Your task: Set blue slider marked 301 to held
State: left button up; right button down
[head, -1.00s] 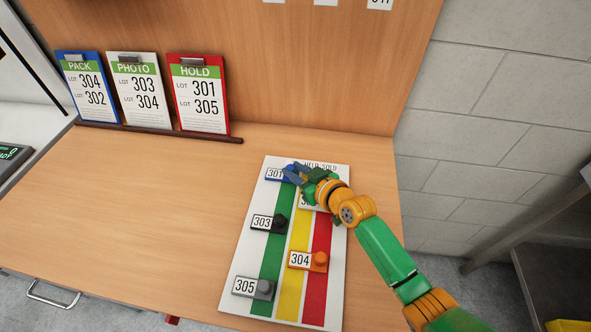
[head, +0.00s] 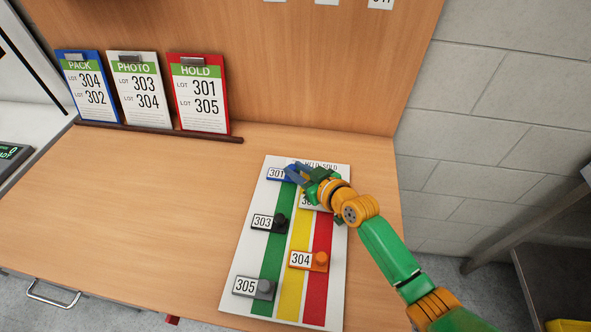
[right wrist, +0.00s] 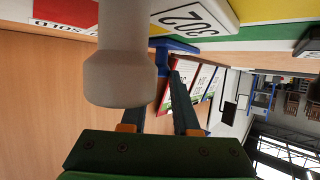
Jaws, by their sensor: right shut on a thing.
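The board (head: 240,306) lies on the wooden bench with green, yellow and red bands under a partly covered heading. The blue slider marked 301 (head: 275,174) is in the board's top row, its tag at the left edge and its blue body by the green band. My right gripper (head: 292,172) is shut on the blue slider's raised part, hiding much of it. In the right wrist view, the blue slider (right wrist: 175,45) shows beyond the fingers (right wrist: 158,85). A pale knob stands close in front, beside the 302 tag (right wrist: 187,18). My left gripper is not in view.
Below on the board are the black slider 303 (head: 267,223), orange slider 304 (head: 309,261) and grey slider 305 (head: 254,288). Slider 302 (head: 307,203) is partly under my right arm. Clipboards, including a red HOLD one (head: 199,94), stand at the back. The bench left of the board is clear.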

jog(key=d, duration=0.2)
jog(key=s+d+b, duration=0.1)
jog(key=d, duration=0.1)
jog(key=shift+d+f, duration=0.1)
jog(key=shift+f, duration=0.05)
jog(key=shift+d, duration=0.3)
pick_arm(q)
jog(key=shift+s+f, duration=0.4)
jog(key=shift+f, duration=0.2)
pick_arm(e)
jog(key=c, duration=0.7)
grip_release()
jog(key=shift+w+a, duration=0.1)
jog(key=shift+w, duration=0.05)
jog(key=shift+o, duration=0.2)
jog(key=v, duration=0.7)
